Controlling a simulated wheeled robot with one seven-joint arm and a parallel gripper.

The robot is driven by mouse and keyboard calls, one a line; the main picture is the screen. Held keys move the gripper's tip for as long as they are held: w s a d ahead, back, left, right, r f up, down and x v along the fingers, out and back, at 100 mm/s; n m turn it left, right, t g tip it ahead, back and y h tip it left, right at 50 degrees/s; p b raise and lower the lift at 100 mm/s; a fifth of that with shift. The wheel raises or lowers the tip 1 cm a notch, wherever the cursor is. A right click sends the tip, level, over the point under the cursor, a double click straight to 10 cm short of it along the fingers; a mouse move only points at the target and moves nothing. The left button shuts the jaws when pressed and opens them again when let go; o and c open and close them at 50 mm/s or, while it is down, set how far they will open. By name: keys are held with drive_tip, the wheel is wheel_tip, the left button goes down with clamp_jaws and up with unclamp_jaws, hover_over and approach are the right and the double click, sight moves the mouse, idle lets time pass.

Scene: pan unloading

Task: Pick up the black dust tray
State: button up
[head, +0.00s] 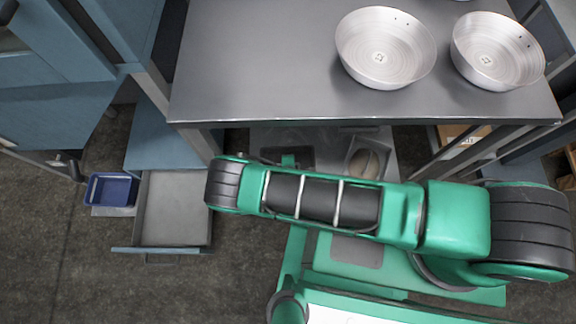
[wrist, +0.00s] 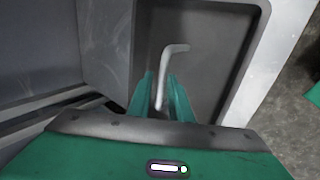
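A dark, black-looking tray (head: 300,152) lies on the level under the steel table in the head view, partly hidden by my arm. In the wrist view a dark recessed tray surface (wrist: 215,70) with a pale rim on its right fills the area ahead of my gripper; I take it to be the same tray. A bent silver handle-like piece (wrist: 172,49) stands out over it. My gripper (wrist: 160,75) has its two green fingers apart, one on either side of the lower end of this piece. I see slim gaps beside it, and no clear contact.
Two metal pans (head: 385,50) (head: 498,52) stand on the steel table (head: 250,70) above. A tray with a brown oval thing (head: 367,160) is right of the dark tray. An open drawer (head: 175,207) and a blue bin (head: 111,190) are at the left.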

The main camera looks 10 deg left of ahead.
drive_tip(key=shift+a+x, duration=0.2)
drive_tip(key=shift+x, duration=2.5)
drive_tip(key=shift+s, duration=0.2)
clamp_jaws()
